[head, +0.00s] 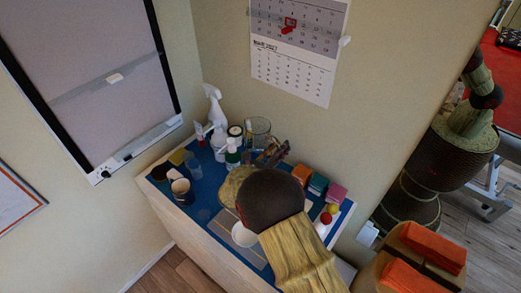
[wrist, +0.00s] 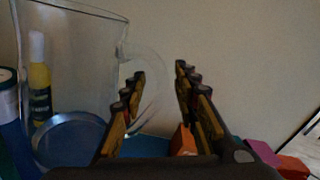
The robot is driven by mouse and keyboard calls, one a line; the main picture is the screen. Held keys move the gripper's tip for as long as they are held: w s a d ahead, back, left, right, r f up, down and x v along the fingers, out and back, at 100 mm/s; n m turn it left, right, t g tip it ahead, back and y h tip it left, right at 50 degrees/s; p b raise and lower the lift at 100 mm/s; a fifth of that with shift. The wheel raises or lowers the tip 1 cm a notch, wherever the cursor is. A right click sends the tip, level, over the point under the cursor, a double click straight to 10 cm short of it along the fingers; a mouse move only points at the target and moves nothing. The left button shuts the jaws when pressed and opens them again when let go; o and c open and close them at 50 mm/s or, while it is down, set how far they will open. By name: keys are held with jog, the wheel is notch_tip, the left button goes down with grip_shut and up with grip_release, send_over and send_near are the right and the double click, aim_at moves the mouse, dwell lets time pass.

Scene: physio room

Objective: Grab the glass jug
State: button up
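The clear glass jug (head: 260,128) stands at the back of the blue-topped cabinet, near the wall. In the wrist view the jug (wrist: 85,60) fills the left side, upright, with its handle (wrist: 160,95) towards the right. My gripper (wrist: 160,70) is open, its two yellow-and-black fingers apart. The handle's outer curve shows in the gap between the fingers, close to the left finger. I cannot tell whether they touch. In the head view my arm covers much of the gripper, and the finger parts show just in front of the jug.
The blue cabinet top (head: 204,193) is crowded. White spray bottles (head: 214,106) stand left of the jug, with cups (head: 182,191) at the front left. Orange, teal and pink blocks (head: 318,184) lie to the right. Walls close off the back and left.

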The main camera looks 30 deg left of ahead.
jog(key=c, duration=0.6)
grip_shut()
dwell(0.3)
